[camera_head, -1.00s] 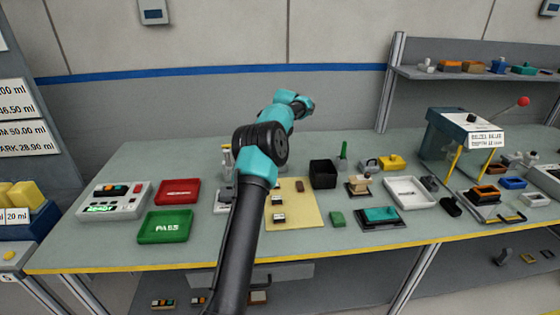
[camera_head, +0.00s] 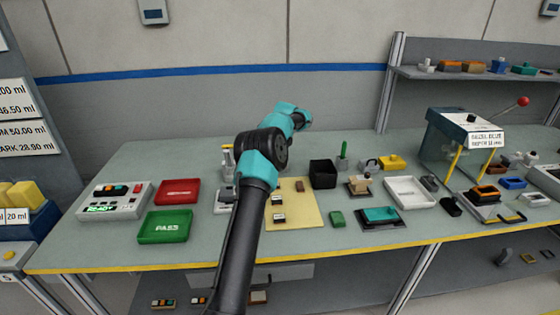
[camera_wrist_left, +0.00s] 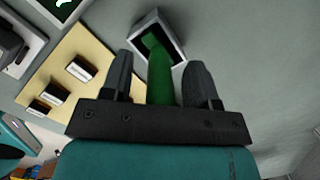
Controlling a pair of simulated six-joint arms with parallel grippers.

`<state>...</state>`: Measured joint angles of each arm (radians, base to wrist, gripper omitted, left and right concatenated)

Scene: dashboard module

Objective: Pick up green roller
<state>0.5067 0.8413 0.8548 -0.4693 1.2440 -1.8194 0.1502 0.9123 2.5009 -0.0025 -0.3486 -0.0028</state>
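The green roller (camera_head: 344,149) stands upright in a small grey holder (camera_head: 342,164) at the back middle of the table. In the left wrist view the roller (camera_wrist_left: 160,75) shows between the two fingers of my left gripper (camera_wrist_left: 160,78), with a gap on each side, and its near end is hidden behind the gripper's body. The holder (camera_wrist_left: 178,54) shows beyond the fingertips. My left gripper is open. My right gripper is not in view.
A black bin (camera_head: 323,174) stands just left of the holder, and a yellow block (camera_head: 391,162) lies to its right. A yellow mat (camera_head: 308,212) with small parts, a white tray (camera_head: 409,191) and a green block (camera_head: 337,218) lie nearer the front.

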